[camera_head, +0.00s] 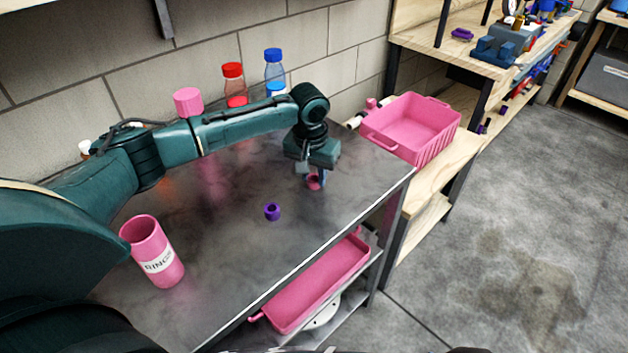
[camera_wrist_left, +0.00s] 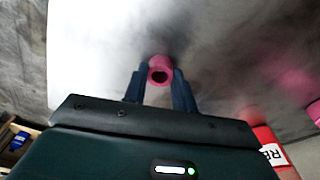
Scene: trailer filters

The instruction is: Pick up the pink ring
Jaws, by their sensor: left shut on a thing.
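The pink ring (camera_head: 313,182) is at my left gripper (camera_head: 316,180), over the right part of the metal table (camera_head: 225,245). In the left wrist view the pink ring (camera_wrist_left: 160,70) sits between the two fingertips of the left gripper (camera_wrist_left: 160,82), its dark hole facing the camera. The fingers are shut on it. I cannot tell whether the ring touches the table. My right gripper is not in view.
A purple ring (camera_head: 272,211) lies on the table left of the gripper. A pink cup labelled "RINGS" (camera_head: 152,250) stands at the front left. Bottles with red (camera_head: 233,85) and blue (camera_head: 275,72) caps stand behind the arm. A pink crate (camera_head: 412,125) stands at right.

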